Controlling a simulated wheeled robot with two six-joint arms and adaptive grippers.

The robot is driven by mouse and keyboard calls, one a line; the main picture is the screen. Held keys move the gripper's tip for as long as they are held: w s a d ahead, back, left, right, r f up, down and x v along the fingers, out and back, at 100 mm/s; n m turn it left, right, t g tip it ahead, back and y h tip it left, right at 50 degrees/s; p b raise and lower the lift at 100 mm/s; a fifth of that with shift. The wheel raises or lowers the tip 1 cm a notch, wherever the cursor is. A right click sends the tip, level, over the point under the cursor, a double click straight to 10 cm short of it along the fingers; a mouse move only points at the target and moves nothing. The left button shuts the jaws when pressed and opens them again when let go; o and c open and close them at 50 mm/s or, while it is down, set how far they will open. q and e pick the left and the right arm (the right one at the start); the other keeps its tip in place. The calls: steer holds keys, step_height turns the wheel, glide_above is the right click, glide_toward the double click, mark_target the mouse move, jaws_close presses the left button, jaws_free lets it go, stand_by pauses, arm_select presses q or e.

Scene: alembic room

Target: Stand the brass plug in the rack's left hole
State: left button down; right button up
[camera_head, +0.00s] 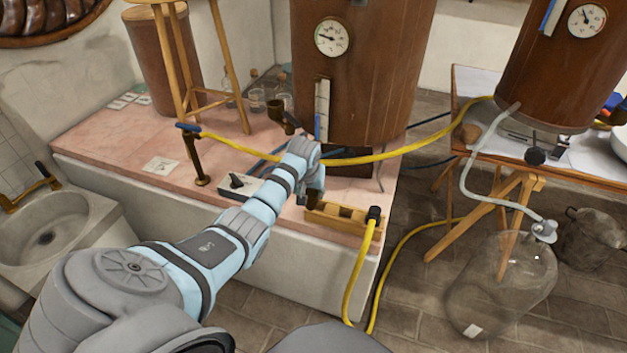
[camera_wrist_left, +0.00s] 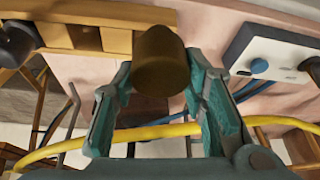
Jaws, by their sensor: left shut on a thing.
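My left gripper (camera_head: 314,193) is shut on the brass plug, just above the left end of the wooden rack (camera_head: 338,220). In the left wrist view the dark brass plug (camera_wrist_left: 158,62) sits between the two teal-padded fingers of the gripper (camera_wrist_left: 158,84), its round end pointing toward the rack (camera_wrist_left: 130,17). Square openings show in the rack's face beside the plug. In the head view the plug (camera_head: 312,199) is small and dark, partly hidden by the gripper. I cannot tell whether it touches the rack. The right gripper is not in view.
A black hose fitting (camera_head: 374,213) with a yellow hose stands at the rack's right end. A white control box (camera_head: 240,186) and a brass tap (camera_head: 194,155) stand left of the gripper. The pink bench (camera_head: 110,150) has free room at left.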

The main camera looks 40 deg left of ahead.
arm_select(q)
steer(key=w, duration=0.2)
steer(key=w+p, duration=0.1)
steer(key=shift+w+a+f, duration=0.1)
steer(key=shift+w+f, duration=0.05)
steer(key=shift+f, duration=0.1)
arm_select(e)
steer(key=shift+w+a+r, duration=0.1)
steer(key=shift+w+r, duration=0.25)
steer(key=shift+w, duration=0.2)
arm_select(q)
steer(key=shift+d+b+x, duration=0.2)
steer(key=shift+b+x, duration=1.05)
steer(key=shift+b, duration=0.1)
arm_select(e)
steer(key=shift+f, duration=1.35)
arm_select(q)
steer(key=shift+f+b, duration=0.5)
steer(key=shift+f, duration=0.9)
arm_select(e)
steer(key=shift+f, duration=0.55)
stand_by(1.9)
arm_select(q)
steer(key=c, duration=0.9)
jaws_free()
